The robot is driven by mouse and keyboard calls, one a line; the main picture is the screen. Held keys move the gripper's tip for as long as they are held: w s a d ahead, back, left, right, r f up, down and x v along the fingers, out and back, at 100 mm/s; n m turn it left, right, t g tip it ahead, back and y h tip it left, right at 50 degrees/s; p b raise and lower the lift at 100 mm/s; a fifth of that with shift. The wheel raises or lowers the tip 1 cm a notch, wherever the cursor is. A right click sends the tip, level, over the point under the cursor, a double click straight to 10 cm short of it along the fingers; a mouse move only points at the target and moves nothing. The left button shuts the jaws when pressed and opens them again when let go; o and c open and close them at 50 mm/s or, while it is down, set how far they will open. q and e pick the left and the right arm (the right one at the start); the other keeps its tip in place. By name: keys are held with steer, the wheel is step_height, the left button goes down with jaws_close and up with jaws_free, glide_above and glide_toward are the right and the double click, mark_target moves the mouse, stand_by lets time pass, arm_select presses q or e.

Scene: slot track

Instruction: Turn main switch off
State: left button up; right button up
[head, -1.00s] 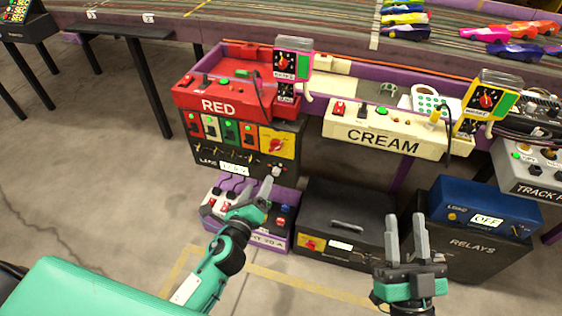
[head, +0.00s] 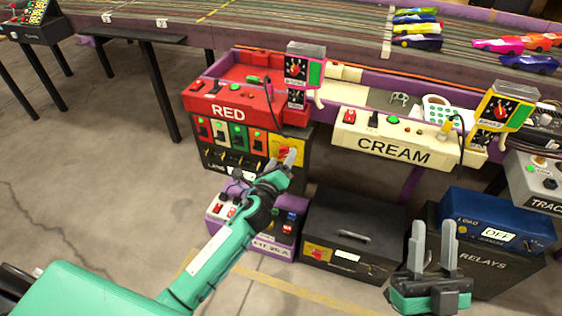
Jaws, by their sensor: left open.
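A red rotary switch on a yellow plate (head: 297,144) sits at the right end of the black panel (head: 228,160) under the RED console. I cannot read a "main" label on it. My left gripper (head: 285,160) is open and empty, its fingertips at the yellow plate and partly covering the red knob. I cannot tell whether they touch it. A second yellow plate with a red knob (head: 317,254) is on the black case on the floor. My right gripper (head: 434,240) is open and empty, in front of the relays box.
The RED console (head: 228,112) and CREAM console (head: 393,151) stand along the track edge. A purple box with several switches (head: 252,216), a black case (head: 350,238) and a blue OFF box (head: 497,220) sit low. The floor at left is clear.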

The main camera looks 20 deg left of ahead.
arm_select(q)
steer(key=shift+w, duration=0.15)
steer(key=shift+c, duration=0.2)
steer(key=c, duration=0.9)
steer(key=shift+c, duration=0.2)
